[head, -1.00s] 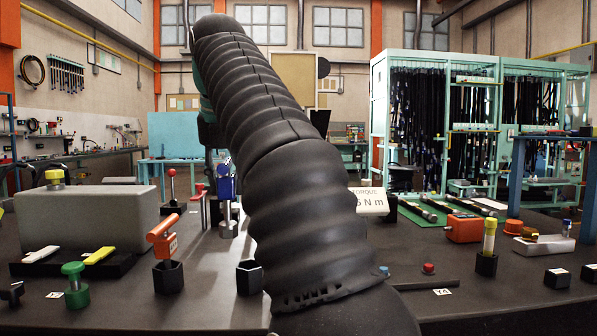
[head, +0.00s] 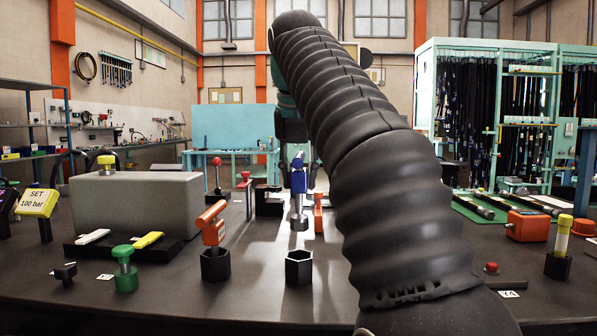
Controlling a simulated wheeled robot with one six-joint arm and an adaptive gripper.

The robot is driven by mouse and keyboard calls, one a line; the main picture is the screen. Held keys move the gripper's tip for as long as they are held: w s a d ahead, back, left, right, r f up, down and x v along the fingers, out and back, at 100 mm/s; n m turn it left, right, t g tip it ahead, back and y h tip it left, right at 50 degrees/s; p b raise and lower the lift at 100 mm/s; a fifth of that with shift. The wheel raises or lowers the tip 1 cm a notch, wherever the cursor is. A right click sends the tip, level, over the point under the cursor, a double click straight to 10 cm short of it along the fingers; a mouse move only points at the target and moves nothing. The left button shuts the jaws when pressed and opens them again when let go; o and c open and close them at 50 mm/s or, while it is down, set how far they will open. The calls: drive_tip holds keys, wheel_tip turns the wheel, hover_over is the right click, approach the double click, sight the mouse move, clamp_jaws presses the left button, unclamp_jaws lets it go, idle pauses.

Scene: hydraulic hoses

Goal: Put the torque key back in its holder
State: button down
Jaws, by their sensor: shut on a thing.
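The torque key, apparently the blue handle (head: 299,181) with a silver shaft and wider silver end, hangs upright from my gripper (head: 297,160). The dark fingers are closed at its top and partly hidden behind my arm. A black hexagonal holder (head: 299,267) stands empty on the dark table. In the head view the key's lower end shows just above the holder's rim, in line with it; the gap in depth is hard to tell.
An orange T-handled tool (head: 213,230) stands in another black holder left of the empty one. A green knob (head: 125,270), grey block (head: 130,205) and yellow sign (head: 38,203) are farther left. A yellow-topped tube (head: 562,237) stands at the right. Bare table surrounds the empty holder.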

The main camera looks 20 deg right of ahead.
sight(299, 217)
drive_tip(key=shift+f+b, duration=1.2)
drive_tip(key=shift+f, duration=0.7)
drive_tip(key=shift+p, duration=0.85)
idle(0.5)
drive_tip(key=shift+f+b, duration=1.95)
drive_tip(key=shift+f, duration=1.05)
drive_tip(key=c, duration=0.8)
unclamp_jaws()
drive_tip(key=shift+o, duration=0.2)
drive_tip(key=shift+v, duration=3.75)
